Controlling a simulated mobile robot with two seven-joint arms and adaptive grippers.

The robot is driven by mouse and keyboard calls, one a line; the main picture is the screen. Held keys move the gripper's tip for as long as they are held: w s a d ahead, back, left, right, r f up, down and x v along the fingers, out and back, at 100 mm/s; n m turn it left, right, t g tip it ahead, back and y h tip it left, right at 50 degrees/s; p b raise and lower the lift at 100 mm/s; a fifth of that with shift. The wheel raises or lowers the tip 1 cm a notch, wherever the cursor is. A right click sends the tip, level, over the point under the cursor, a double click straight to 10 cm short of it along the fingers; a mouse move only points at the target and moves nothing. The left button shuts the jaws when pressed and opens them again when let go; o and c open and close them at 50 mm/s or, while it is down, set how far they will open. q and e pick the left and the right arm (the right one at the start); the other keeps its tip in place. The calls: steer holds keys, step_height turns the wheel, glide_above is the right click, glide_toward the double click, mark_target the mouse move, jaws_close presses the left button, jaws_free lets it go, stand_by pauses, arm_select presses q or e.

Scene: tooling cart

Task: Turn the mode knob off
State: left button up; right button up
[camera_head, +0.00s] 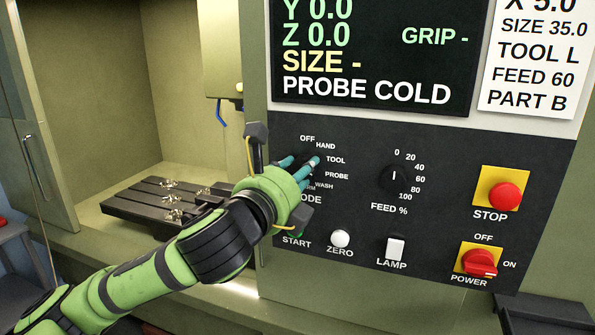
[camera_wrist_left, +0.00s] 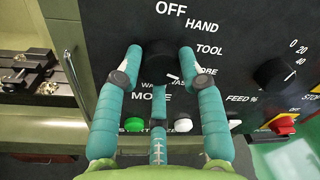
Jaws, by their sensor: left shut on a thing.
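The black mode knob (camera_wrist_left: 160,62) shows in the wrist view, below the OFF label and left of HAND and TOOL. A short white mark on it points to the lower right, near the partly covered PROBE and WASH labels. My left gripper (camera_head: 302,165) reaches the panel from the left. In the wrist view its teal fingers (camera_wrist_left: 160,70) stand on both sides of the knob and are shut on it, with a third finger below. In the head view the gripper covers most of the knob. My right gripper is in neither view.
The feed knob (camera_head: 394,178) is right of the mode dial. Below are the white zero button (camera_head: 340,239) and lamp switch (camera_head: 395,248). The red stop button (camera_head: 505,196) and red power knob (camera_head: 480,262) are at the right. An open machine bay (camera_head: 95,90) lies left.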

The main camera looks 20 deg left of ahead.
arm_select(q)
steer(key=shift+a+r+n, duration=0.15)
steer(key=shift+r+n, duration=0.15)
steer(key=shift+n, duration=0.3)
steer(key=n+b, duration=0.1)
steer(key=n, duration=0.4)
steer(key=shift+f+t, duration=0.1)
steer(key=shift+t, duration=0.2)
steer(key=n, duration=0.5)
steer(key=n+y, duration=0.1)
steer(key=n, duration=0.5)
steer(key=n+y, duration=0.1)
steer(key=n, duration=0.4)
steer(key=shift+d+f+n+t, duration=0.25)
steer(key=shift+n+t, duration=0.05)
steer(key=shift+f, duration=0.1)
steer(key=o, duration=1.1)
steer(key=shift+o, duration=0.2)
steer(key=shift+w, duration=0.1)
